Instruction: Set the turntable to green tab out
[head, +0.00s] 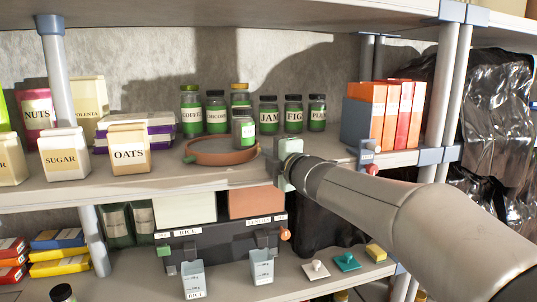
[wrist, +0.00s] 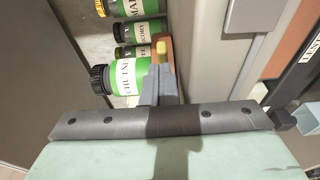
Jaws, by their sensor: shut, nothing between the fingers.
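The turntable (head: 222,160) is a round brown-orange tray on the upper shelf in the head view. A jar with a green label (head: 243,133) stands on it. In the wrist view only a strip of brown rim (wrist: 168,42) shows, with a small yellow piece (wrist: 161,48), perhaps a tab, just beyond my fingertips. My gripper (head: 269,154) is at the turntable's right edge. Its fingers (wrist: 158,72) are shut and empty, beside the chutney jar (wrist: 120,78). I cannot tell whether they touch the rim.
Several labelled jars (head: 268,115) stand behind the turntable. The oats box (head: 129,150) and sugar box (head: 64,155) are to its left, orange and red books (head: 385,115) to the right. A dark box (head: 215,240) with clipped-on cups sits on the shelf below.

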